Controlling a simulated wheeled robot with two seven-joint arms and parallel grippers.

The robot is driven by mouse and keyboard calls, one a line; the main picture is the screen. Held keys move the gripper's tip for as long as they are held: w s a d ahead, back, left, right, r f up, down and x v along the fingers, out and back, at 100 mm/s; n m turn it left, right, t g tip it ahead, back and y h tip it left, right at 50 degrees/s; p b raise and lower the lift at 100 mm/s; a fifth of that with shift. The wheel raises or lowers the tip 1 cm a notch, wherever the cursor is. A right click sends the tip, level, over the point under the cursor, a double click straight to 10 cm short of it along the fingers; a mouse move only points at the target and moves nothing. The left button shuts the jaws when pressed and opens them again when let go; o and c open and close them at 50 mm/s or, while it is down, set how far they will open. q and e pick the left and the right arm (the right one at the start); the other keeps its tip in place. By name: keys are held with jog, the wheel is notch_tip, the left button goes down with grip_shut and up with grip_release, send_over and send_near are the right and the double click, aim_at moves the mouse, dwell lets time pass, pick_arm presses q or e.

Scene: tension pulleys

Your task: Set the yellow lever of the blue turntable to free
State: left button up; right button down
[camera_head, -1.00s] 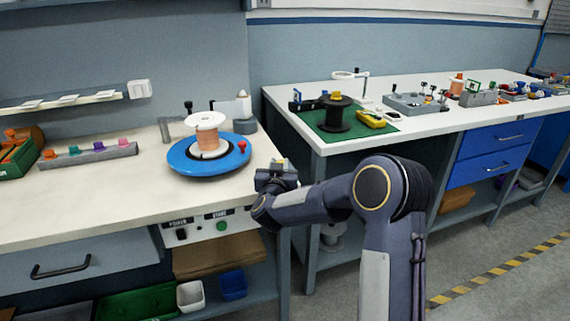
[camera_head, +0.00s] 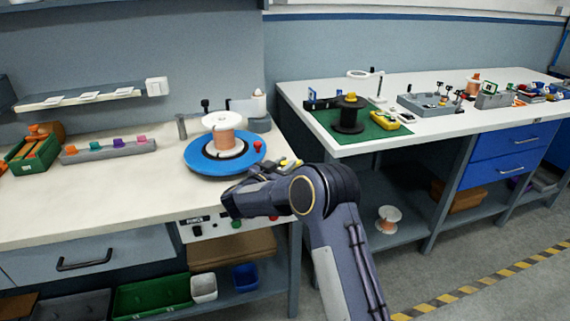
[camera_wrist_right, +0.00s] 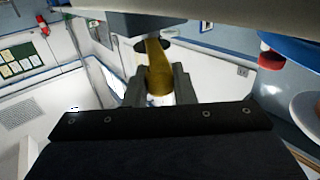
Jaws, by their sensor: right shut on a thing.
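The blue turntable (camera_head: 199,167) sits on the left bench with a white-flanged, orange-wound spool (camera_head: 223,138) standing on it. Its blue edge (camera_wrist_right: 290,42) shows at the upper right of the right wrist view. The yellow lever (camera_wrist_right: 158,78) stands between the two fingers of my right gripper (camera_wrist_right: 160,88), which is shut on it. In the head view, this gripper (camera_head: 284,166) is at the bench's front right corner, beside the turntable, and partly hides the lever. My left gripper is in neither view.
A red knob (camera_head: 258,147) stands at the turntable's right edge. A grey block with coloured pegs (camera_head: 108,150) and a green bin (camera_head: 33,157) lie to the left. A gap separates the benches.

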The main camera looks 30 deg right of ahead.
jog(key=shift+r, duration=0.15)
jog(key=c, duration=1.3)
grip_release()
jog(key=shift+o, duration=0.2)
jog(key=v, duration=0.7)
jog(key=shift+s+a, duration=0.2)
jog(key=shift+a, duration=0.1)
